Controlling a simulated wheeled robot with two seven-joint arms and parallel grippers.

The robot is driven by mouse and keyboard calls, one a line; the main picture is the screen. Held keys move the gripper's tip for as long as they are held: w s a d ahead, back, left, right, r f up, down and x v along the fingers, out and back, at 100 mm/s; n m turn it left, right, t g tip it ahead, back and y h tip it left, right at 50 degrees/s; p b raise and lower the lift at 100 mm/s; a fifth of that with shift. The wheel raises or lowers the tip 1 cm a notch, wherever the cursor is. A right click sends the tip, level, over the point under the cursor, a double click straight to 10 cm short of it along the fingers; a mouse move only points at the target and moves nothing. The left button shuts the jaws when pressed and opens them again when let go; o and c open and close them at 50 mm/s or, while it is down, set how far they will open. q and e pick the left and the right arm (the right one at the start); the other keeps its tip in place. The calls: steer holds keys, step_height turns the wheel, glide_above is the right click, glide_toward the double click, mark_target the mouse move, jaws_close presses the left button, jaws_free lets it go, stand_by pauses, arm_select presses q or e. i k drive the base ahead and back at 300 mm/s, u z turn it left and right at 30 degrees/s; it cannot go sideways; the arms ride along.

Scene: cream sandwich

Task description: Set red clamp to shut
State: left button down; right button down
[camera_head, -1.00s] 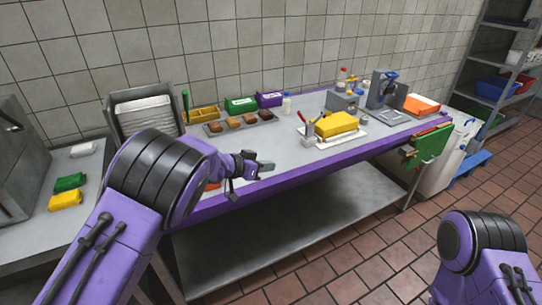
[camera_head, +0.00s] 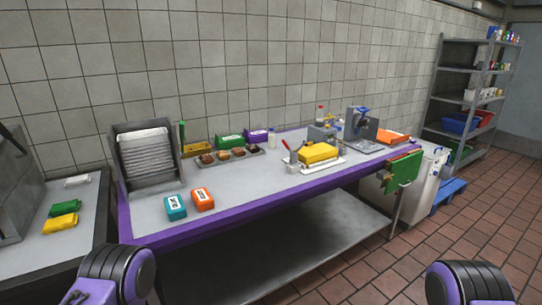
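The red clamp (camera_head: 286,145) shows as a small red handle on a grey body at the left end of the yellow block (camera_head: 318,153) on the purple-edged table. Its handle stands up and leans to the left. It is too small to tell whether the clamp is open or shut. The yellow block lies on a white board (camera_head: 334,163). Only rounded purple and black parts of my two arms show at the bottom edge. Neither gripper is in view, and nothing of mine is near the clamp.
A teal pack (camera_head: 175,207) and an orange pack (camera_head: 203,199) lie at the table's front left. A rack (camera_head: 147,155) stands behind them. A tray of brown pieces (camera_head: 232,155) is left of the clamp. A grey press (camera_head: 361,128) stands to the right. The table's front middle is clear.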

mark_target(283, 141)
steer(key=u, duration=1.35)
steer(key=i, duration=0.75)
steer(key=z, duration=1.85)
